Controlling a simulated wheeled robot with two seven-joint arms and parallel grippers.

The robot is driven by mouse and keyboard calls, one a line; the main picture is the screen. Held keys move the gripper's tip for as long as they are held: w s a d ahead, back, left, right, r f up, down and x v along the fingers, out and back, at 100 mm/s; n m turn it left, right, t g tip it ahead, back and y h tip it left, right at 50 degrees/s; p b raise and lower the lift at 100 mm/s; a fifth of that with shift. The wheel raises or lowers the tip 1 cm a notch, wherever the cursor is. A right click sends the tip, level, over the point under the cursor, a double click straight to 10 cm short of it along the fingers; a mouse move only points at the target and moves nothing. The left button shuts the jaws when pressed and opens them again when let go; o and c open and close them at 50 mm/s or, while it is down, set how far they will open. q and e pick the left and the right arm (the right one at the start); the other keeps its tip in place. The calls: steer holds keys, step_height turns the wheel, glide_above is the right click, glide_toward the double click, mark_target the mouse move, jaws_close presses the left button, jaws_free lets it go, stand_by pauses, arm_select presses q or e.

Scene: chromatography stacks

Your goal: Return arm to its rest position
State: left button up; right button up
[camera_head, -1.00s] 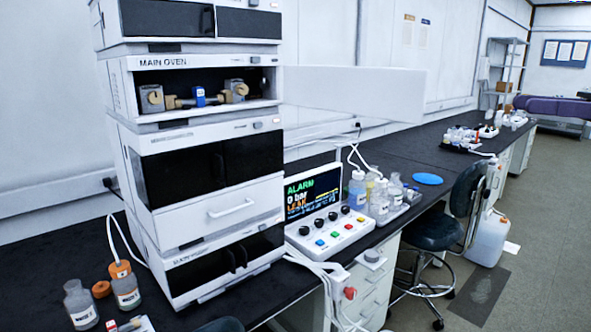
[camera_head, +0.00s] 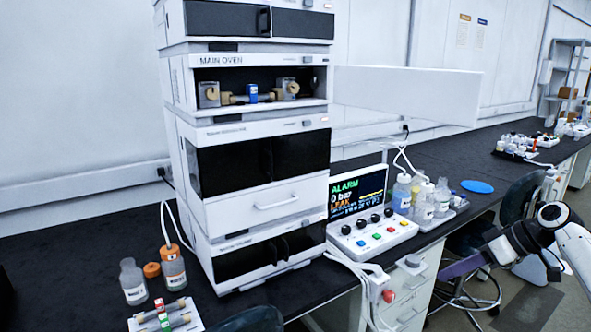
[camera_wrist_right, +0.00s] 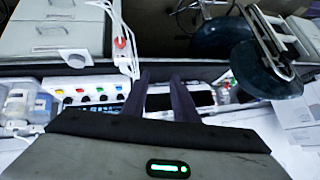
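My right arm comes in at the right edge of the head view. Its gripper (camera_head: 462,266) is in front of the bench's drawers, over the floor side. In the right wrist view my right gripper (camera_wrist_right: 162,76) shows two dark fingers standing apart with a gap between them. Nothing is held between them. My left gripper is in neither view.
The instrument stack (camera_head: 255,140) stands on the black bench with its oven door (camera_head: 405,95) swung open. Beside it are the control panel (camera_head: 372,235), showing ALARM and LEAK, and several bottles (camera_head: 424,205). A dark stool (camera_head: 520,200) stands near my right arm.

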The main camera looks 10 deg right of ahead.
steer(key=s+a+f+g+h, duration=0.1)
steer(key=s+a+f, duration=0.25)
steer(key=f, duration=0.65)
steer(key=s+a+f+h, duration=0.2)
steer(key=a+f, duration=0.2)
steer(key=f, duration=0.6)
steer(key=s+a+f, duration=0.9)
steer(key=s+f, duration=0.1)
steer(key=f, duration=0.1)
steer(key=s+a+r+m+t, duration=0.1)
steer(key=s+a+t, duration=0.1)
steer(key=s+a, duration=0.4)
steer(key=s+a+r+m+t, duration=0.1)
steer(key=s+a, duration=0.4)
steer(key=s, duration=0.5)
steer(key=shift+s+a+r+m+t+h, duration=0.2)
steer(key=shift+s+a+m+t+h, duration=0.1)
steer(key=shift+a+m+t+h, duration=0.15)
steer(key=shift+d, duration=0.1)
